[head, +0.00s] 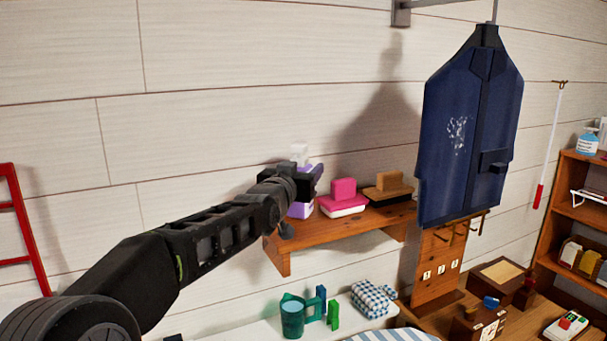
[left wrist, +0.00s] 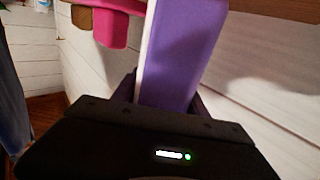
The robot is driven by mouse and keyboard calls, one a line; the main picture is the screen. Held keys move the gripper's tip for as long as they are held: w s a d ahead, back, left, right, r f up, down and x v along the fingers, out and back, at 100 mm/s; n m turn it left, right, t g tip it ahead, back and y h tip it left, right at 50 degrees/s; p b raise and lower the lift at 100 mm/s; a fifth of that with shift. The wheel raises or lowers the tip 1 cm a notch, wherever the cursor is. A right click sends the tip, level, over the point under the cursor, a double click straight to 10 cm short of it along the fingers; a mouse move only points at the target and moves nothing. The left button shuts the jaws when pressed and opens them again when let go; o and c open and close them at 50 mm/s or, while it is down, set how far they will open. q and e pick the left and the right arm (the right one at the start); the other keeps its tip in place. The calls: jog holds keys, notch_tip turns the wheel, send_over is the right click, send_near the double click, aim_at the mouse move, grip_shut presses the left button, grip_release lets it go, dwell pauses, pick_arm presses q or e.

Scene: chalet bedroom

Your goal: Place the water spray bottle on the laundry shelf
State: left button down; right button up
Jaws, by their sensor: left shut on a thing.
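The spray bottle (head: 301,209) is purple and white with a pale top. My left gripper (head: 300,185) is shut on it at the left end of the wooden wall shelf (head: 340,229). The gripper hides much of the bottle, and I cannot tell whether its base touches the shelf. In the left wrist view the bottle's purple and white body (left wrist: 180,50) rises between the fingers (left wrist: 158,88). My right gripper is not in view.
A pink-handled brush (head: 343,198) and a brown-handled brush (head: 388,187) sit to the right on the shelf. A dark blue garment (head: 470,130) hangs right of them. A teal cup (head: 292,318) and checked cloth (head: 373,298) lie below. A wooden rack (head: 570,205) stands far right.

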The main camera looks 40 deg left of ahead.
pick_arm(q)
jog(key=shift+f, duration=0.4)
jog(key=c, duration=0.6)
grip_release()
jog(key=shift+f, duration=0.15)
